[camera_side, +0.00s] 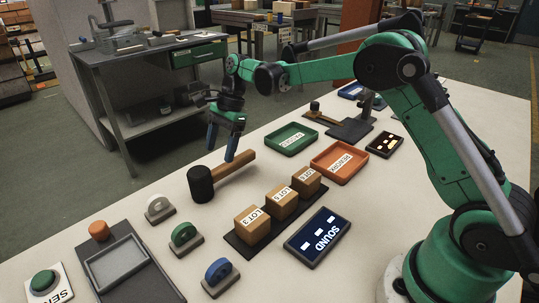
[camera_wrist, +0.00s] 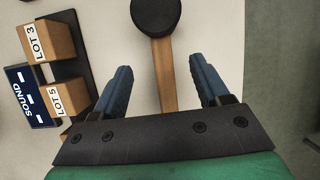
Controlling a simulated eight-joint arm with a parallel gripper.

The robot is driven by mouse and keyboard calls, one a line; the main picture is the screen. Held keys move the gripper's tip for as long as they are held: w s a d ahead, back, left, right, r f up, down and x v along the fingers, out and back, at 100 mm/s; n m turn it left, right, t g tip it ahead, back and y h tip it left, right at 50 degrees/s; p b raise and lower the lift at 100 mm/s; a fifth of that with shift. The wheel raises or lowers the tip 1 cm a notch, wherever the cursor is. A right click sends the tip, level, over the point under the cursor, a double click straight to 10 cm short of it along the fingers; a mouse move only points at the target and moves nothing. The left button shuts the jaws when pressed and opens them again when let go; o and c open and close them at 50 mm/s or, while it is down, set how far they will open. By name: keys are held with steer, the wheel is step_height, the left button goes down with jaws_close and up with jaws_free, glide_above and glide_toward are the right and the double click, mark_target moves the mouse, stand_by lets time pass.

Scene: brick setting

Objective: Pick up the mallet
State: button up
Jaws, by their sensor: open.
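The mallet has a black cylindrical head (camera_side: 200,184) and a wooden handle (camera_side: 236,166), and lies on the pale table near its far edge. In the wrist view its head (camera_wrist: 156,16) is at the top and its handle (camera_wrist: 165,78) runs down between my fingers. My gripper (camera_side: 222,145) is open, with blue fingers pointing down over the handle. In the wrist view my gripper (camera_wrist: 161,85) has one finger on each side of the handle, with gaps showing. The handle's lower end is hidden behind the gripper body there. I cannot tell how far the fingertips are above the table.
Wooden LOT blocks (camera_side: 281,201) stand on a dark strip close to the mallet, beside a SOUND panel (camera_side: 318,237). A green tray (camera_side: 292,139) and an orange tray (camera_side: 339,163) lie to the right. Small coloured discs on stands (camera_side: 184,237) are nearer the camera.

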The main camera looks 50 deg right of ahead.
mark_target(215, 171)
steer(key=shift+w+a+f, duration=0.15)
steer(key=shift+f, duration=0.55)
steer(key=shift+x, duration=2.4)
jaws_close()
